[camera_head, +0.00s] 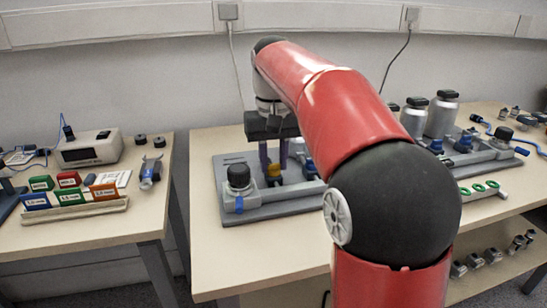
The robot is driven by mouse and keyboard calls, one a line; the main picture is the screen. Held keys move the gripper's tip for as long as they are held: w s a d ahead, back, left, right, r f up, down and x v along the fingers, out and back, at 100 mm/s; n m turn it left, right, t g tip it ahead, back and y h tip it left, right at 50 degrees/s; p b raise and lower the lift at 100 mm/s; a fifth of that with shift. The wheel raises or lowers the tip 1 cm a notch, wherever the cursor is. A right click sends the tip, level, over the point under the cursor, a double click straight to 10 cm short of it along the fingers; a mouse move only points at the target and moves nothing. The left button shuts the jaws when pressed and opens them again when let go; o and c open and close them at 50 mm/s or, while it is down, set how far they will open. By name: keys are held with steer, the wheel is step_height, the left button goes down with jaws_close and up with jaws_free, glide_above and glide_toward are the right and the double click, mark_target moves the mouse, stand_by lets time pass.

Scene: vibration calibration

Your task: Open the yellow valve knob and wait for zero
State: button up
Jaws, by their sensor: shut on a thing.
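The yellow valve knob (273,171) sits on a grey base plate (232,160) on the middle table. My gripper (274,168) points straight down from above, its two purple fingers on either side of the knob, and is shut on it. A dark blue part shows just below the knob. My red arm hides the right part of the plate. The angle the knob is turned to is too small to tell, and no reading can be made out.
A black-capped fitting (239,177) with a blue part stands left of the knob. Metal bottles (441,115) stand at the back right. The left table holds a grey box with a display (90,148) and coloured labelled blocks (69,180). The middle table's front is clear.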

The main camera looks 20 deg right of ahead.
steer(key=shift+r, duration=0.1)
steer(key=m+p, duration=0.3)
steer(key=m, duration=0.1)
steer(key=shift+r, duration=0.1)
steer(key=m, duration=0.3)
steer(key=shift+m+p, duration=0.3)
steer(key=shift+p, duration=0.1)
steer(key=m, duration=0.5)
steer(key=shift+m, duration=2.5)
steer(key=o, duration=1)
steer(key=shift+f, duration=0.2)
steer(key=shift+c, duration=0.2)
